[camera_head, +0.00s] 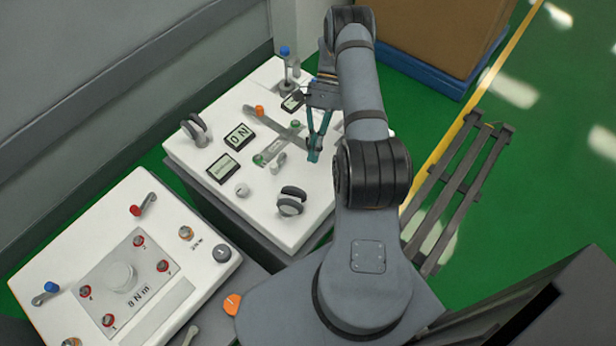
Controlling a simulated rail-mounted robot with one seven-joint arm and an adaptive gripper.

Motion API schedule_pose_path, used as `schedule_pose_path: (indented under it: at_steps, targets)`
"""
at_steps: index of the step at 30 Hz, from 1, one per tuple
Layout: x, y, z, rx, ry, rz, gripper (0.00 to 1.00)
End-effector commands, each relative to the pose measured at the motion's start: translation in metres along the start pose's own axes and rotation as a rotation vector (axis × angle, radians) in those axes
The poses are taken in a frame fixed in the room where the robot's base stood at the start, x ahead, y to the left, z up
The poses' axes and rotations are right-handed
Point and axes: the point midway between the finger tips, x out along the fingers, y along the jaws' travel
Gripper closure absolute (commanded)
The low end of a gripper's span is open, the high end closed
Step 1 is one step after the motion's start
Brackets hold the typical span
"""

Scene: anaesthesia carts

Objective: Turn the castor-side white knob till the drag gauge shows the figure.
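A small white knob (242,190) stands on the far white cart top, just left of a grey castor wheel (291,201). Another small pale knob (275,168) sits a little further back. A dark-framed gauge with a pale green screen (222,168) lies left of the knobs; its writing is too small to read. A second display (239,137) beside it reads "ON". My gripper (313,156) points down over the right part of this cart top, right of and apart from the white knob. Its teal fingertips meet, with nothing seen between them.
Another castor (195,130), an orange-tipped lever (260,111) and a blue-topped post (285,52) stand on the far cart. A dark slatted rack (462,190) stands right of my arm.

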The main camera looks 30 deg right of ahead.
Motion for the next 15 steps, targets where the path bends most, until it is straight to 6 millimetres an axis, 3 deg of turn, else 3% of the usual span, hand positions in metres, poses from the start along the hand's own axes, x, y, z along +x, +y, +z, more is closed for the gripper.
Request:
schedule_pose_path:
  at_steps: [6, 15]
  targets:
    - [0.045, 0.001, 0.003, 0.002, -0.004, 0.001, 1.0]
    - [0.067, 0.0, 0.026, 0.002, 0.0, 0.0, 1.0]
